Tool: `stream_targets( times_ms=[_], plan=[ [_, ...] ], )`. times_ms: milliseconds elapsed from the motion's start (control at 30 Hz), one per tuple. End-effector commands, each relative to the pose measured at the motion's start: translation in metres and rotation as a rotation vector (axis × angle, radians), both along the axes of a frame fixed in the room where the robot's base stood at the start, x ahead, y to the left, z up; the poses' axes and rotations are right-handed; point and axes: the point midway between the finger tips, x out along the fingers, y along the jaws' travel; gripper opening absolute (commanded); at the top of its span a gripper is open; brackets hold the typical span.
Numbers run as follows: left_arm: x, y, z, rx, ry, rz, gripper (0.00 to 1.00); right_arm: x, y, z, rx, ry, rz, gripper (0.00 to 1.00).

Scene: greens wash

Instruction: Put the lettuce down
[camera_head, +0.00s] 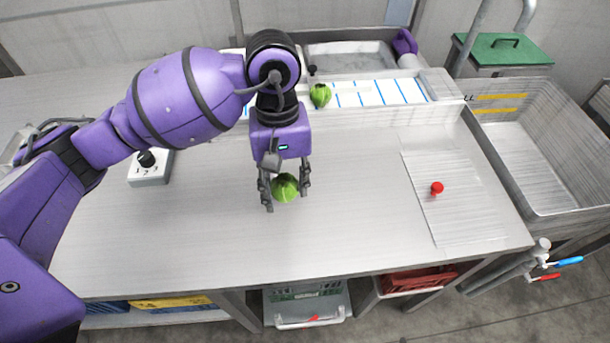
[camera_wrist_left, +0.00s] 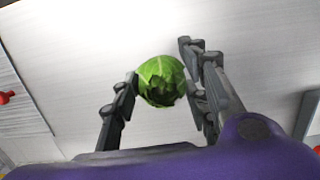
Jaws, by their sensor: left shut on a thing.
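A round green lettuce (camera_head: 285,188) is between the fingers of my left gripper (camera_head: 285,190) over the middle of the steel table (camera_head: 360,225). The gripper points down and is shut on it. In the left wrist view the lettuce (camera_wrist_left: 162,82) sits between the two dark fingers of my left gripper (camera_wrist_left: 160,92). From these views I cannot tell whether its underside touches the table. A second green lettuce (camera_head: 320,95) lies at the back on a white strip with blue lines (camera_head: 375,93). My right gripper is not in view.
A grey box with a black dial (camera_head: 148,168) is at the left. The table's front middle is clear.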

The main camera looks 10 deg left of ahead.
Motion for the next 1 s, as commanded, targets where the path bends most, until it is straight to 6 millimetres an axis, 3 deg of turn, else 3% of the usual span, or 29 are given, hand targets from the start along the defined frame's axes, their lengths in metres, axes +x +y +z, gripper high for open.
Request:
stream_targets(
  times_ms=[133,333,533,933,967,1000],
  plan=[
    [0.014,0.000,-0.017,-0.001,0.000,0.001,0.14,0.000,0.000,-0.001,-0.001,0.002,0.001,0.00],
    [0.023,0.001,-0.028,0.000,0.000,0.000,0.14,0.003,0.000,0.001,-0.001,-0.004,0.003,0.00],
    [0.023,0.001,-0.056,0.001,0.000,0.000,0.14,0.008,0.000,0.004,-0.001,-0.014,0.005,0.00],
    [0.023,0.001,-0.063,0.000,-0.001,-0.001,0.14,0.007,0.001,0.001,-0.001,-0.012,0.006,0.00],
    [0.023,0.001,-0.064,0.000,-0.001,-0.001,0.43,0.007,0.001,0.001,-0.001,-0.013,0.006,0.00],
    [0.023,0.001,-0.062,0.000,-0.001,-0.001,0.48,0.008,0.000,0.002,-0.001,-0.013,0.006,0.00]
  ],
)
